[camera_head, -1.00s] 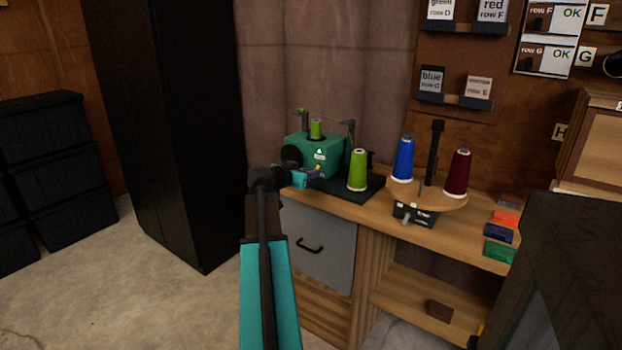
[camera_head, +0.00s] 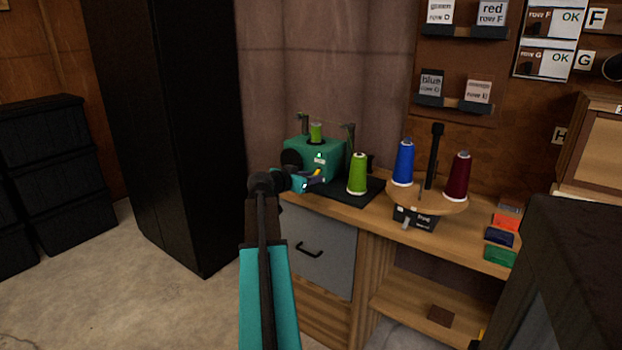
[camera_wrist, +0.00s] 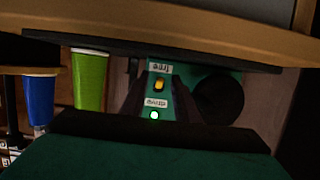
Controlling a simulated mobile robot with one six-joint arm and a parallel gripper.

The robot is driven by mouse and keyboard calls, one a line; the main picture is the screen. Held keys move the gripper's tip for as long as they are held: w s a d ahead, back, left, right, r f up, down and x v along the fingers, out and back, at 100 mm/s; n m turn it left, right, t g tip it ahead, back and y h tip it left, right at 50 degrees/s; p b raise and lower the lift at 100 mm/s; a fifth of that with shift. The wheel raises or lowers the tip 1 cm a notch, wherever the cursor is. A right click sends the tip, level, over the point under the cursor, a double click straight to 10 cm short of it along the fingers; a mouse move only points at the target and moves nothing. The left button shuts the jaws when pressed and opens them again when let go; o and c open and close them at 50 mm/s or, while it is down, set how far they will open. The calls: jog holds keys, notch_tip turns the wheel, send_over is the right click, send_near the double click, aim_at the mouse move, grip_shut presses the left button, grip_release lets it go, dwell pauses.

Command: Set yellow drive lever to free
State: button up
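The yellow lever (camera_wrist: 159,85) shows upside down in the wrist view, on the green winder's front panel between a "free" label (camera_wrist: 160,67) and a "drive" label (camera_wrist: 156,102). I cannot tell which label it is set to. A green light (camera_wrist: 154,116) glows beside the "drive" label. My gripper (camera_wrist: 158,100) has its two dark fingers apart, one on each side of the panel, with the lever between them in the picture. I cannot tell if they touch it. In the head view the green winder (camera_head: 325,160) stands on the bench, partly hidden by my arm.
A lime cone (camera_head: 357,174) stands on the dark mat right of the winder. Blue (camera_head: 403,162) and dark red (camera_head: 458,176) cones stand on a round wooden stand. Several coloured blocks lie at the bench's right end. A tall black cabinet (camera_head: 185,130) stands left.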

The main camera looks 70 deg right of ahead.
jog(key=p+v, duration=0.1)
jog(key=v, duration=1.2)
jog(key=shift+a+r, duration=0.15)
jog(key=shift+a, duration=0.2)
jog(key=shift+w, duration=0.1)
